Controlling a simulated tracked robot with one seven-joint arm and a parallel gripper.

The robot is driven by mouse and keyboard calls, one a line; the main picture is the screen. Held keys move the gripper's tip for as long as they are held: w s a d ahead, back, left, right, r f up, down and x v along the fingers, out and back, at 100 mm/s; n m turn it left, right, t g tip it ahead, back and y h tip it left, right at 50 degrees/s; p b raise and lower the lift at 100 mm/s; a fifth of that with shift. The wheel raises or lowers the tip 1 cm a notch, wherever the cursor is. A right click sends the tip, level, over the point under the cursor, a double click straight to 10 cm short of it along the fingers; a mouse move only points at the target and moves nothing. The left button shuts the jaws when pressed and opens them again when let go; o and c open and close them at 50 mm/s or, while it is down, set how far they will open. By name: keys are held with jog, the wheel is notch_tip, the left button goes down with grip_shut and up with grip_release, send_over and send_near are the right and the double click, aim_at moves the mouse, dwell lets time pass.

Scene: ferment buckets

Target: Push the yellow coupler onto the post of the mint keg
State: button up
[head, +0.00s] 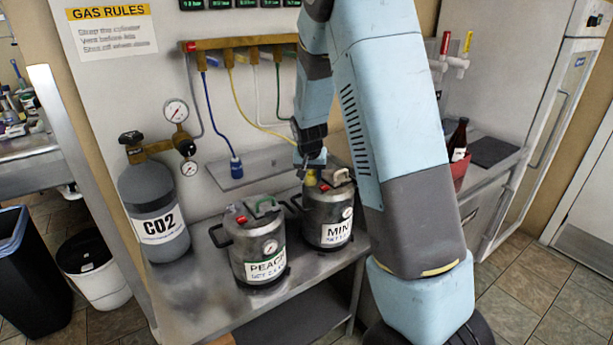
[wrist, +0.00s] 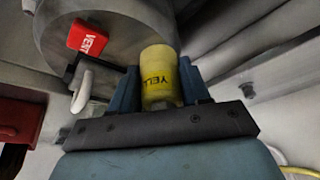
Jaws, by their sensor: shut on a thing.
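The yellow coupler (wrist: 160,77) is between the two fingers of my gripper (wrist: 162,90) in the wrist view, with part of its lettering showing. In the head view my gripper (head: 312,168) is over the top of the mint keg (head: 329,212), and the coupler (head: 310,178) shows just under it. The keg's lid (wrist: 110,30) with a red vent tag (wrist: 88,38) lies behind the coupler in the wrist view. The post is hidden, so I cannot tell whether the coupler touches it or is on it.
The peach keg (head: 257,246) stands left of the mint keg on the metal bench (head: 190,300). A CO2 cylinder (head: 155,210) stands at the bench's left. A red bin with a dark bottle (head: 457,145) is at right.

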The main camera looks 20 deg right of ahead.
jog(key=o, duration=1.2)
jog(key=shift+o, duration=0.2)
jog(key=shift+o, duration=0.3)
jog(key=o, duration=0.3)
jog(key=shift+w+d, duration=0.1)
jog(key=shift+c, duration=0.2)
jog(key=shift+w+r, duration=0.1)
